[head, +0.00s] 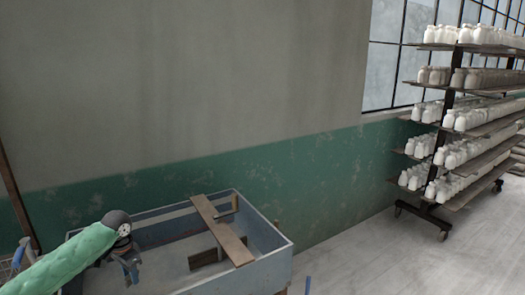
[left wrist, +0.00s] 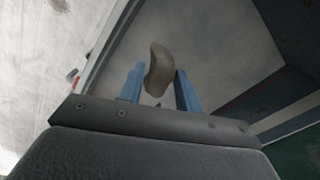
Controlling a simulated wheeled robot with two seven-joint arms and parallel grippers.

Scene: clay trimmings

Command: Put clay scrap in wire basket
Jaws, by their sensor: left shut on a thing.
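In the left wrist view, a smooth grey-brown lump of clay scrap (left wrist: 158,70) stands between the blue fingers of my left gripper (left wrist: 160,88), which is shut on it. In the head view my left gripper (head: 130,271) is over the left part of a blue-grey trough. The clay is too small to make out there. A small blue sliver at the bottom edge may be a tip of my right gripper (head: 307,286).
The trough (head: 268,237) has raised walls, with a wooden board (head: 222,229) lying across it and a brown piece (head: 203,258) inside. A wheeled rack (head: 455,130) of white bottles stands at the right. The floor (head: 390,262) between is clear.

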